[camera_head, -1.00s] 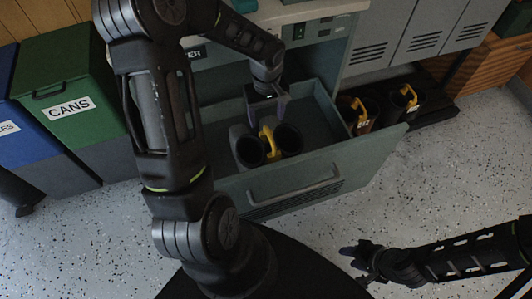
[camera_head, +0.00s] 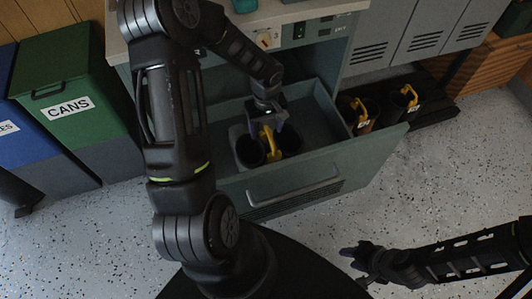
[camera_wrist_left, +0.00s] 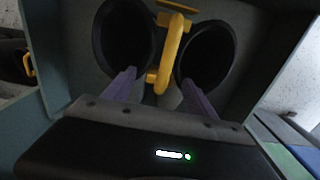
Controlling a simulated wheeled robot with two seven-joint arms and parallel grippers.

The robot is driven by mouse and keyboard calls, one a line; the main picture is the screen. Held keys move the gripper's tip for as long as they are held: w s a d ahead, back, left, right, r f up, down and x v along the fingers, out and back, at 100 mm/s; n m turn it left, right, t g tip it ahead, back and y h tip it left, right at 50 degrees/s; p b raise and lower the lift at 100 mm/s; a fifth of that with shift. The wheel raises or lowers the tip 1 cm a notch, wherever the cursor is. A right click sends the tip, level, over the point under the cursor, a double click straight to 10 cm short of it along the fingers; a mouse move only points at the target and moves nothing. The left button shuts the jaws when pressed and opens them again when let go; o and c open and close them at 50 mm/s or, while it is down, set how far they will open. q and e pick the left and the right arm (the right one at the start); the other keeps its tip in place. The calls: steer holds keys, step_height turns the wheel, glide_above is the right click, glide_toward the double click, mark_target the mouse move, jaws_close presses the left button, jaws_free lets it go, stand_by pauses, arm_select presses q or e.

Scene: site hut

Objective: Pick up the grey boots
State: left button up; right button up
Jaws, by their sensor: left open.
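The grey boots (camera_head: 251,152) stand side by side in the open drawer, with dark round openings facing up. A yellow clip or handle (camera_head: 270,143) sits between their tops. In the left wrist view the boots' openings (camera_wrist_left: 208,52) lie to either side of the yellow clip (camera_wrist_left: 172,50). My left gripper (camera_head: 266,125) is open above the boots, its purple fingers (camera_wrist_left: 160,82) spread on both sides of the clip's lower part. I cannot tell whether they touch the boots. My right gripper (camera_head: 352,256) is low at the right, away from the drawer; its jaw state is unclear.
The drawer front (camera_head: 295,185) and walls surround the boots. More dark boots with yellow clips (camera_head: 358,115) stand on a low rack right of the drawer. A green cans bin (camera_head: 75,105) stands left. The speckled floor (camera_head: 440,180) at right is clear.

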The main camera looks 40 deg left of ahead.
arm_select(q)
steer(key=shift+c, duration=0.5)
jaws_close()
stand_by(0.6)
steer(key=shift+r, duration=0.1)
